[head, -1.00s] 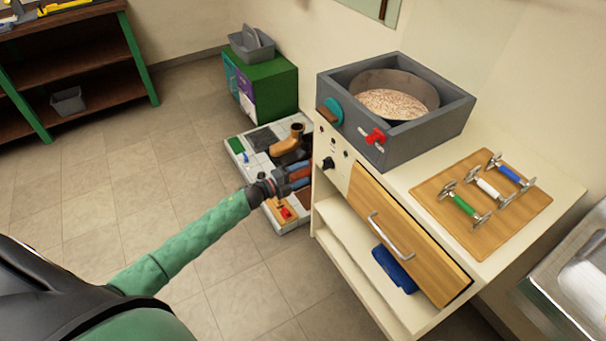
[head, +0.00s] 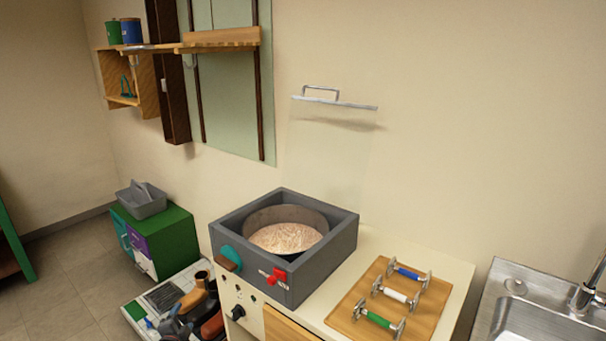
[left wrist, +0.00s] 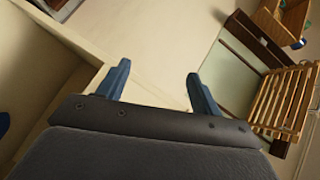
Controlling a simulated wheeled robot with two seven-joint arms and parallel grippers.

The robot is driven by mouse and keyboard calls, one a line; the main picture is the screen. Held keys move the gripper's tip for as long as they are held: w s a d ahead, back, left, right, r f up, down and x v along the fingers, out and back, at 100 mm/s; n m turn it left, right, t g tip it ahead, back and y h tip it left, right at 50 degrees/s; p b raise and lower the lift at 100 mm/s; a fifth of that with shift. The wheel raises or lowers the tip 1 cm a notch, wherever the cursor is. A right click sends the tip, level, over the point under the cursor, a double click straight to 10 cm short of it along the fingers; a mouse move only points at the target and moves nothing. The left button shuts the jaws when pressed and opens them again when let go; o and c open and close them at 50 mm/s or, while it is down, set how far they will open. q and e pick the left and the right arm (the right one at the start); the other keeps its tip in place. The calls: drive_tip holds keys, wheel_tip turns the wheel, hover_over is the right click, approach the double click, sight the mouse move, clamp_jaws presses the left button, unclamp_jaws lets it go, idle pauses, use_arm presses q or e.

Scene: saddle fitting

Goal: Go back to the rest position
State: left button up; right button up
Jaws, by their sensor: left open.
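My right gripper is in neither view.
A grey box with a round pan (head: 285,232) stands on the cream cabinet, beside a wooden board (head: 408,318) with green, white and blue handles. A low mat (head: 135,313) with dark and brown items lies left of the cabinet. A green-topped cabinet (head: 175,232) stands behind. A steel sink (head: 520,283) is at right.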

use_arm(q)
drive_tip(key=s+d+n+g, duration=0.35)
drive_tip(key=s+d, duration=0.25)
drive_tip(key=s, duration=0.6)
drive_tip(key=s+d+n+g+h, duration=0.1)
drive_tip(key=s+d+n+g, duration=0.25)
drive_tip(key=s+d, duration=0.6)
drive_tip(key=s+d+n+g, duration=0.3)
drive_tip(key=s+d+g, duration=0.15)
drive_tip(key=s, duration=0.95)
drive_tip(key=s+d+f+g, duration=0.1)
drive_tip(key=s+f, duration=0.1)
drive_tip(key=s, duration=0.4)
drive_tip(key=s+d+f+n+g+h, duration=0.1)
drive_tip(key=s+f, duration=0.1)
drive_tip(key=s, duration=0.4)
drive_tip(key=shift+d+f, duration=0.25)
drive_tip(key=shift+s+g, duration=0.1)
drive_tip(key=shift+g, duration=0.15)
drive_tip(key=shift+c, duration=0.4)
